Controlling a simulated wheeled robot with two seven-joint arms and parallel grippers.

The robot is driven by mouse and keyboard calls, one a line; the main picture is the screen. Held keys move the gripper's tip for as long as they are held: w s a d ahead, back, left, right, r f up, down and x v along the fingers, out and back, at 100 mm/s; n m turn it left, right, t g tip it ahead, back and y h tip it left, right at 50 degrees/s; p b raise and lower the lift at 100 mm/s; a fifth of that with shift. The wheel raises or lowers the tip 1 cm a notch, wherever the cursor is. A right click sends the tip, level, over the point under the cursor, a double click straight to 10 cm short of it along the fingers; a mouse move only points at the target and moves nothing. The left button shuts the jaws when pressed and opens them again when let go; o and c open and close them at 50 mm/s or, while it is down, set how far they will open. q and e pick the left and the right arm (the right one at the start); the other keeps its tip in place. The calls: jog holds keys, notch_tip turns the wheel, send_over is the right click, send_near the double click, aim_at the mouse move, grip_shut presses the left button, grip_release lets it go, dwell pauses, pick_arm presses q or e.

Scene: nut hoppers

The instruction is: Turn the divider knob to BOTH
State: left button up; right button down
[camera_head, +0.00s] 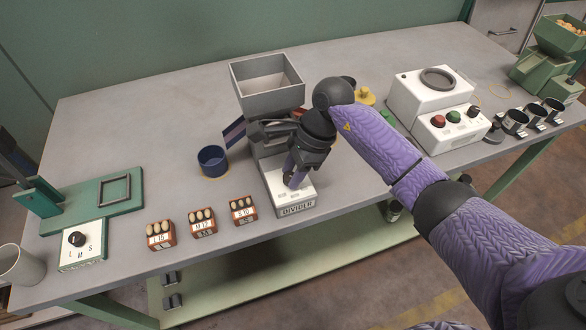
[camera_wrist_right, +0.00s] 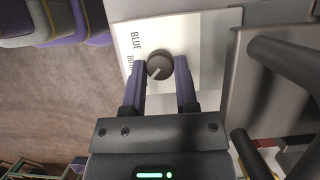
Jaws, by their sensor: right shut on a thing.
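The divider (camera_head: 296,205) is a white box with a DIVIDER label at the front of the table, below a grey hopper (camera_head: 268,84). My right gripper (camera_head: 297,180) reaches down over its top and hides the knob in the head view. In the right wrist view, the round dark knob (camera_wrist_right: 160,66) sits between the two fingertips of my right gripper (camera_wrist_right: 161,76), which is shut on it. A light pointer line on the knob points to the lower left. The white plate (camera_wrist_right: 188,28) shows BLUE and a second word beginning BO, partly hidden by a finger. My left gripper is not in view.
A blue cup (camera_head: 212,161) stands left of the divider. Several small labelled nut boxes (camera_head: 203,223) line the front edge. A green device (camera_head: 108,203) with an L M S dial is at the left. A white machine (camera_head: 437,108) with red and green buttons stands at the right.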

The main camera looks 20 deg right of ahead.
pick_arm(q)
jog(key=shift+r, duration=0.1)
pick_arm(e)
jog(key=shift+s+r+m+t+p, duration=0.15)
jog(key=shift+m+t+p, duration=0.35)
jog(key=shift+m+p, duration=0.55)
jog(key=m+t+p, duration=0.1)
jog(key=m, duration=0.2)
jog(key=shift+r+m+p, duration=0.1)
jog(key=shift+m+p, duration=0.15)
jog(key=shift+p, duration=0.15)
jog(key=shift+m+t+h+p, duration=0.4)
jog(key=shift+m+p, duration=0.1)
jog(key=shift+m, duration=0.2)
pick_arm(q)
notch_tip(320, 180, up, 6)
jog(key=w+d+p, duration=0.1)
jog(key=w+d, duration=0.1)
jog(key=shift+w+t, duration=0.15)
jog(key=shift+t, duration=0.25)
pick_arm(e)
jog(key=shift+a+m, duration=0.1)
jog(key=shift+m, duration=0.8)
jog(key=shift+f+t, duration=0.2)
jog(key=shift+t, duration=0.1)
jog(key=c, duration=0.7)
grip_release()
jog(key=shift+s, duration=0.1)
jog(key=shift+o, duration=0.2)
